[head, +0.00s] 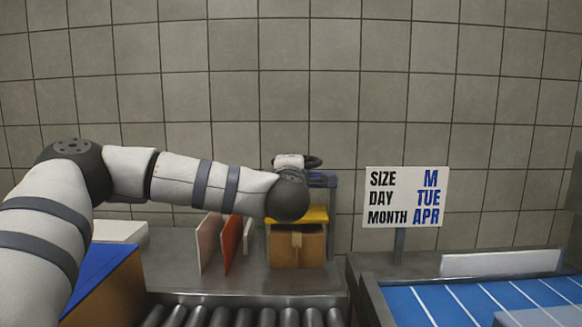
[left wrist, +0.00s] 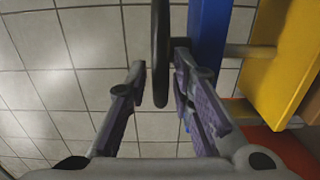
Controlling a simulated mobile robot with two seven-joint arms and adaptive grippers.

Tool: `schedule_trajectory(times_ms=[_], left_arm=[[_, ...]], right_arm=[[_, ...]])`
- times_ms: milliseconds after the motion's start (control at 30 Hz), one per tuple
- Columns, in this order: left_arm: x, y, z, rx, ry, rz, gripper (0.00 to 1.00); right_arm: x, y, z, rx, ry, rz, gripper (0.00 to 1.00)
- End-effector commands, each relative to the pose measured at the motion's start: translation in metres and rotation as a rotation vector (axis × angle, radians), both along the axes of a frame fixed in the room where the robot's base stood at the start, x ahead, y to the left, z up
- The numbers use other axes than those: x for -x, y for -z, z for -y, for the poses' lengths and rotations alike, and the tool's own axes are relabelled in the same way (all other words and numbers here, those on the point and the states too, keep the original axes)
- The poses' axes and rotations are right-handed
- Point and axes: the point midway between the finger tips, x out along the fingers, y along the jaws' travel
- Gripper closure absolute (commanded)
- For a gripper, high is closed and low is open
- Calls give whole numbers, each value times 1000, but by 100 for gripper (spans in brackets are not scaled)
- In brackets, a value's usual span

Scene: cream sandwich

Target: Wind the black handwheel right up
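The black handwheel (head: 315,162) stands in the middle of the head view, partly hidden by my left wrist. In the left wrist view its rim (left wrist: 160,45) runs down from the top edge, seen edge-on as a dark bar. My left gripper (left wrist: 158,75) is open, with one finger on each side of the rim. There is a visible gap between the rim and each finger. In the head view my left gripper (head: 291,160) is beside the wheel, mostly hidden behind the dark wrist joint. My right gripper is not in view.
A blue frame (head: 325,181) and yellow plate (head: 315,214) stand by the wheel, above a cardboard box (head: 311,245). Coloured panels (head: 232,243) stand to the left. A roller conveyor (head: 245,317) is in front. A sign (head: 406,197) reads M, TUE, APR.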

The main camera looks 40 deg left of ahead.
Motion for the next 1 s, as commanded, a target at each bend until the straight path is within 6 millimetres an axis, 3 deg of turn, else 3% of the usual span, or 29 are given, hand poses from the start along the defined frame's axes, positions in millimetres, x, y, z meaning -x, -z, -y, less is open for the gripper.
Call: schedule_trajectory(times_ms=[167,400,567,1000], left_arm=[[13,0,11,1,2,1,78],[64,0,53,-1,5,0,78],[86,0,71,-1,3,0,78],[93,0,73,6,6,-6,78]], right_arm=[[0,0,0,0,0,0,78],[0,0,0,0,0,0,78],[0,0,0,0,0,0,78],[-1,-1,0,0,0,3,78]])
